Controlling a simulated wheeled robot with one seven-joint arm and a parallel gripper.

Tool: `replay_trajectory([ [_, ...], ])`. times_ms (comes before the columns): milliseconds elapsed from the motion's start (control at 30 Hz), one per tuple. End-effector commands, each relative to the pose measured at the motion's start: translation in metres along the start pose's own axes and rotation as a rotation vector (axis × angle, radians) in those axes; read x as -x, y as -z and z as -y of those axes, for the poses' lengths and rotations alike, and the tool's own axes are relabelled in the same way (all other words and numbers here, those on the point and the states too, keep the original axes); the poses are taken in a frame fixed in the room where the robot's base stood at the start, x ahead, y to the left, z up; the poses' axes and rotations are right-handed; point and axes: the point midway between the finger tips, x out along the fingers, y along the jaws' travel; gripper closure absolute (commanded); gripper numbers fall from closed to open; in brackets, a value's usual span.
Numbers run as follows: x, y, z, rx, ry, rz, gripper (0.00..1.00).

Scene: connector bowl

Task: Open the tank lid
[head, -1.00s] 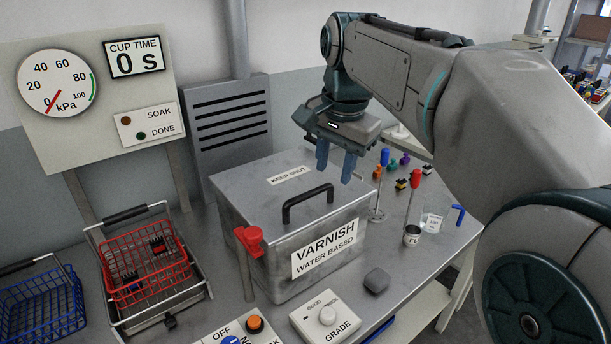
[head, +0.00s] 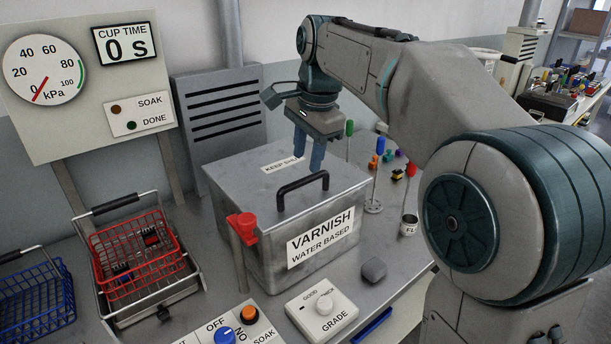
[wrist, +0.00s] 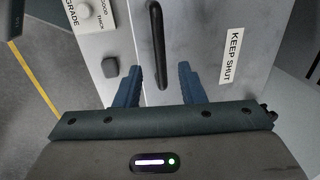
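The varnish tank (head: 272,222) is a grey metal box with a closed lid (head: 240,170) on top. A dark bar handle (head: 303,184) stands on the lid, and a "KEEP SHUT" label lies behind it. My gripper (head: 308,165) is above the lid, pointing down, just behind and above the handle in the head view. In the wrist view, my gripper (wrist: 160,80) has its two blue fingers apart with nothing between them. The handle (wrist: 157,45) lies ahead of the fingertips there, roughly in line with the gap. The gripper does not touch the handle.
A red clamp-like part (head: 243,226) is at the tank's front left. A red basket (head: 135,255) and a blue basket (head: 35,300) stand to the left. A grade box (head: 321,309) and a dark grey block (head: 374,270) lie in front. Small coloured parts are behind right.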

Motion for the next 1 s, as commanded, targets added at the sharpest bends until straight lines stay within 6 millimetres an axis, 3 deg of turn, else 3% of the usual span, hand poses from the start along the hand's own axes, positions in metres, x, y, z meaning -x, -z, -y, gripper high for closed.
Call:
replay_trajectory([
  [100,-0.024,0.0,-0.001,-0.001,-0.003,0.001,0.64],
  [300,-0.046,0.0,0.0,0.0,-0.001,0.0,0.64],
  [667,-0.051,0.0,0.0,0.0,0.001,0.0,0.64],
  [800,-0.051,0.0,0.0,0.0,0.001,0.0,0.97],
  [1000,-0.05,0.0,0.0,0.0,0.0,0.0,1.0],
])
